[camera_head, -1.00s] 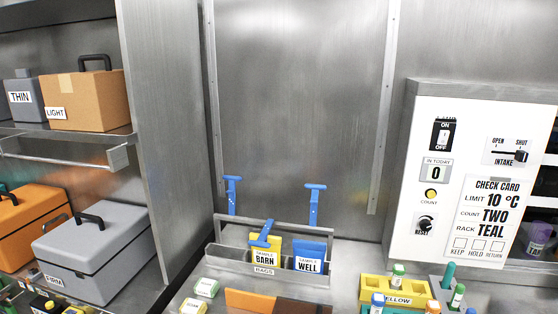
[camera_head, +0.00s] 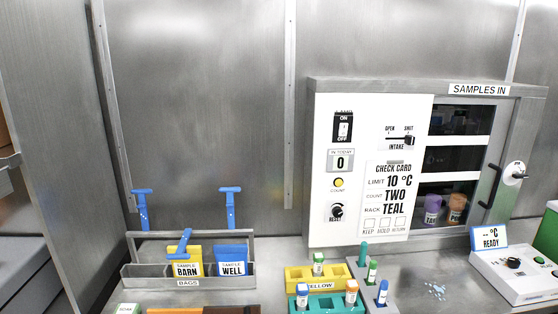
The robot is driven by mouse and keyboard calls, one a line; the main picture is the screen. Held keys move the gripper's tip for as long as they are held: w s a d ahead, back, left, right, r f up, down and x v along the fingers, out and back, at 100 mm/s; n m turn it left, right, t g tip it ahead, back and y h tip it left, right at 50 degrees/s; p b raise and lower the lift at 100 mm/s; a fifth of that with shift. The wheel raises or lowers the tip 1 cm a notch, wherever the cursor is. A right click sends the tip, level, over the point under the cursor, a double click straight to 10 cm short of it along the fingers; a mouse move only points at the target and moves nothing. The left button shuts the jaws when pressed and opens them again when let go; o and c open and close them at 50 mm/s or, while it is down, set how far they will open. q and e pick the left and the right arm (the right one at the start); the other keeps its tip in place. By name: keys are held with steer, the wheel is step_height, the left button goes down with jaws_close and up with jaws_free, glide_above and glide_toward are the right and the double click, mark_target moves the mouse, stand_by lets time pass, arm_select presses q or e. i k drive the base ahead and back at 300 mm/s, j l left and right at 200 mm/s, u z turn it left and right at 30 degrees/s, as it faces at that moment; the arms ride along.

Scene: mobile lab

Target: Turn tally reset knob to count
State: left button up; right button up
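The tally reset knob (camera_head: 337,212) is a small round black knob labelled RESET, low on the left side of the white panel (camera_head: 325,240). Above it are a yellow COUNT button (camera_head: 338,183) and an IN TODAY window (camera_head: 340,160) reading 0. Higher up is a black ON/OFF switch (camera_head: 342,128). The knob's exact pointer direction is too small to tell. Neither of my grippers is in view.
A SAMPLES IN cabinet (camera_head: 541,130) adjoins the panel. In front stand a yellow rack (camera_head: 297,283), a teal rack (camera_head: 316,303) with capped tubes and a grey bag holder (camera_head: 140,284). A white READY device (camera_head: 522,287) sits at right. Crumbs (camera_head: 435,291) lie on the counter.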

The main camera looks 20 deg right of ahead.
mark_target(337, 212)
steer(key=z, duration=1.3)
